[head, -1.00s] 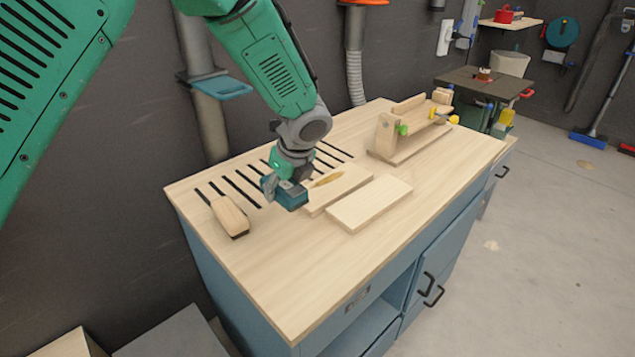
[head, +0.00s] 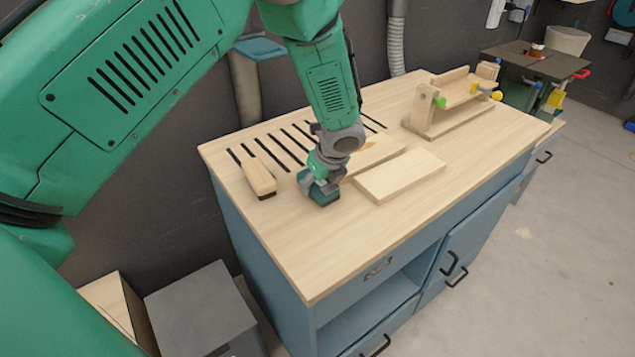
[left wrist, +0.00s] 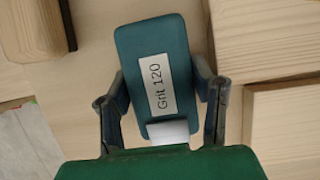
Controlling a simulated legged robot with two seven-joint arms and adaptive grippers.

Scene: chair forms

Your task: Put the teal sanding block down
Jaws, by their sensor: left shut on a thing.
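The teal sanding block (head: 324,193) is in my left gripper (head: 318,184), low over the wooden bench top (head: 300,240). The block also fills the middle of the left wrist view (left wrist: 155,70), with a white "Grit 120" label facing up. The two fingers of the left gripper (left wrist: 163,105) close on its sides. I cannot tell whether its underside touches the bench. My right gripper is not in view.
A wooden-handled brush or block (head: 260,177) lies to the left, beside the dark slots. A pale board (head: 400,175) lies to the right, with another board (head: 375,152) behind it. A wooden clamp jig (head: 450,105) stands farther back. The bench front is clear.

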